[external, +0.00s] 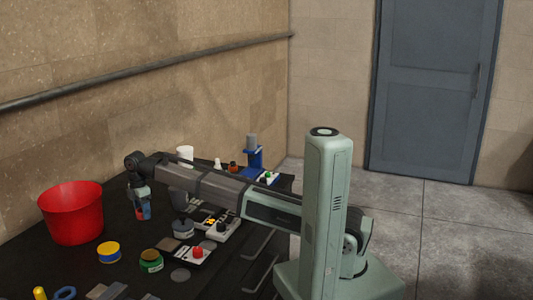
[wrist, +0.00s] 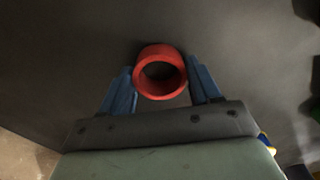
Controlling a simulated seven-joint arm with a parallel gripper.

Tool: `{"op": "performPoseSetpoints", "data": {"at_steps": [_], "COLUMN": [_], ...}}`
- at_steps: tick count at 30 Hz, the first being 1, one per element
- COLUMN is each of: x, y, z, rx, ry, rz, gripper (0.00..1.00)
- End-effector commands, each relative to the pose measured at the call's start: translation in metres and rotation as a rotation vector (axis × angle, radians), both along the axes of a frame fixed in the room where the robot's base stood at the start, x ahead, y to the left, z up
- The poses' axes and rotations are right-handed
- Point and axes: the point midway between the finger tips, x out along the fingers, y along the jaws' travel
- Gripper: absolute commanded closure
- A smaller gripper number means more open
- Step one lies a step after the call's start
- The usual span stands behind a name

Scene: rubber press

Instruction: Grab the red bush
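The red bush (wrist: 160,92) is a short, thick-walled red ring, seen from above in the wrist view with its opening toward the camera. It stands between the two blue fingers of my gripper (wrist: 162,80), one finger on each side. The sides lie very close to both fingers, and I cannot tell whether they press on it. In the external view my gripper (external: 142,212) points down low over the dark table, with a bit of the red bush (external: 140,212) showing between the fingers. Its lower end is hard to make out.
A red bucket (external: 72,215) stands left of my gripper. A yellow-topped tin (external: 108,252) and a green tin (external: 151,262) lie nearer. Grey containers and button boxes (external: 222,229) are to the right, beneath my arm. A blue stand (external: 253,158) is farther back.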

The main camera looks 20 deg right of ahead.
Motion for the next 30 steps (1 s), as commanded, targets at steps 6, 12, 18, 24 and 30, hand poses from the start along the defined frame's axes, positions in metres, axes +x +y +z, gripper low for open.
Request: {"op": "performPoseSetpoints", "data": {"at_steps": [6,12,18,24,30], "x": [0.0,0.0,0.0,0.001,0.001], "y": [0.0,0.0,0.0,0.001,0.001], "z": [0.0,0.0,0.002,0.024,0.059], "rx": [0.0,0.0,0.0,0.0,0.001], "ry": [0.0,0.0,0.0,-0.001,-0.002], "rz": [0.0,0.0,0.0,0.0,0.0], "gripper": [0.6,0.73,0.73,0.73,0.73]}}
